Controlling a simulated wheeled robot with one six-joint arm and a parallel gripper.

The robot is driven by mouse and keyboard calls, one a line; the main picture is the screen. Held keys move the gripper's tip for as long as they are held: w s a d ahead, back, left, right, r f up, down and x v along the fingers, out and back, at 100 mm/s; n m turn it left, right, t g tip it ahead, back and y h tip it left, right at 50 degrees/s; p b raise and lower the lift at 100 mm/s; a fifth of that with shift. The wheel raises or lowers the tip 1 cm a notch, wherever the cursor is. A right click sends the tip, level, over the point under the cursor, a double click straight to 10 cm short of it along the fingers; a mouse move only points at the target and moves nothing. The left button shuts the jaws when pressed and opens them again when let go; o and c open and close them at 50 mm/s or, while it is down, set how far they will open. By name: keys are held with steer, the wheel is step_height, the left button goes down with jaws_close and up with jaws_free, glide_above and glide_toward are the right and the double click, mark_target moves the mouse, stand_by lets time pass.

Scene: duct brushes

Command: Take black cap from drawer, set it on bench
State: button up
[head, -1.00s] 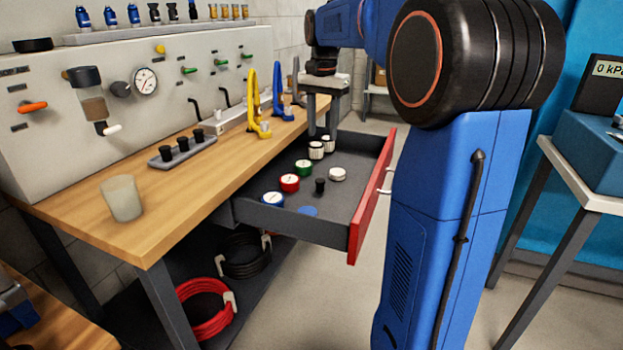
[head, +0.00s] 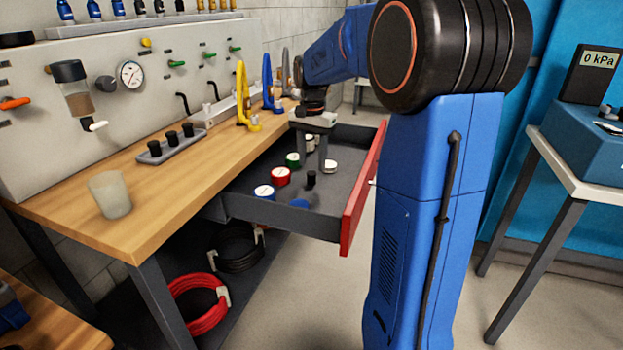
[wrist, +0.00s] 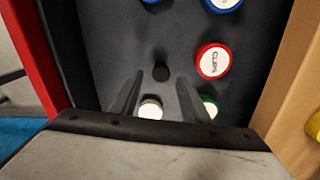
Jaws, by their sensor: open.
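The black cap (head: 311,178) is a small dark cylinder standing on the floor of the open drawer (head: 285,213). In the wrist view the black cap (wrist: 161,71) lies ahead of the fingertips, roughly in line with the gap between them. My gripper (head: 316,168) is open and empty, pointing down over the drawer, behind the cap in the head view. In the wrist view its fingers (wrist: 160,74) stand apart, with a white cap (wrist: 150,108) seen between them. The wooden bench (head: 165,205) is left of the drawer.
Red (head: 280,177), green (head: 292,159), blue-rimmed (head: 264,192) and white (head: 330,166) caps stand close by in the drawer. A blue disc (head: 299,203) lies near its front. The bench holds a cup (head: 110,195), a rack (head: 172,147) and clamps (head: 243,95), with bare wood between.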

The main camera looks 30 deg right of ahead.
mark_target(312, 172)
step_height(312, 172, down, 5)
steer(key=shift+w+r, duration=0.1)
stand_by(0.3)
steer(key=c, duration=1)
steer(key=shift+r, duration=0.1)
